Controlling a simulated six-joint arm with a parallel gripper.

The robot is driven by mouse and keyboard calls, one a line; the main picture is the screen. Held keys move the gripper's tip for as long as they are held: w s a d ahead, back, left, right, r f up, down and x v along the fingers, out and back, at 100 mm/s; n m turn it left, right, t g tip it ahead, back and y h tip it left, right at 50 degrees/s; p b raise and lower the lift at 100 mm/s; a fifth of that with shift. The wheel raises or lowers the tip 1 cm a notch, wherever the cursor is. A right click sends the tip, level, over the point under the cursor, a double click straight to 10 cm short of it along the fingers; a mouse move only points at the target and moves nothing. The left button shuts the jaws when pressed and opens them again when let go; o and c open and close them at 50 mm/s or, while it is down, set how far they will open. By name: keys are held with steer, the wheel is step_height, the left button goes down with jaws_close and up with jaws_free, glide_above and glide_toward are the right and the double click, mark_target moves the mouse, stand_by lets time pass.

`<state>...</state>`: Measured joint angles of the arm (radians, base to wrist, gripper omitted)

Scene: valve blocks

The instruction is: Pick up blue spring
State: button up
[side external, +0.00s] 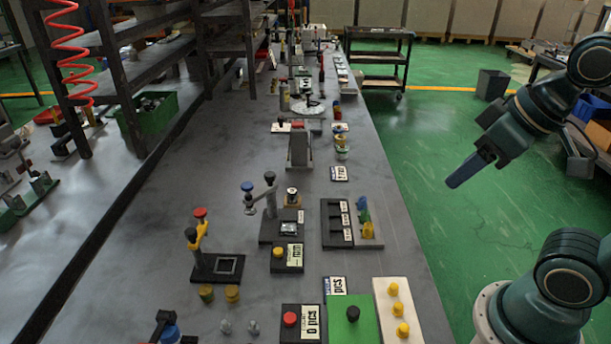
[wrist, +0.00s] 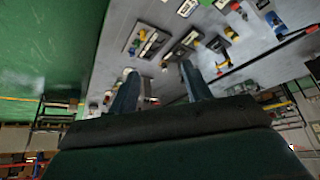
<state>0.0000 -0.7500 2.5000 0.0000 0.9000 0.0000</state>
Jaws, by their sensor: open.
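A small blue piece (side external: 361,202), which looks like the blue spring, stands on a pale strip (side external: 369,242) right of a black slotted tray (side external: 334,233) in the side external view. A green piece (side external: 365,215) and a yellow piece (side external: 367,230) are close in front of it on the same strip. My gripper (side external: 456,182) is in the air over the green floor, right of the table and well apart from the blue piece. In the wrist view my gripper (wrist: 158,68) shows two spread fingers with nothing held between them.
The long grey table (side external: 400,262) carries several fixtures. Two lever stands (side external: 197,240) are left of the tray. A red button box (side external: 290,319), a black-knobbed green box (side external: 353,314) and a white board with yellow knobs (side external: 394,289) are at the front. Air between gripper and strip looks clear.

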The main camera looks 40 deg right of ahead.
steer(key=m+g, duration=0.6)
steer(key=m, duration=1)
glide_above(363, 198)
step_height(363, 198, down, 16)
steer(key=shift+a+f, duration=0.15)
steer(key=shift+f, duration=3.95)
steer(key=shift+f, duration=2.55)
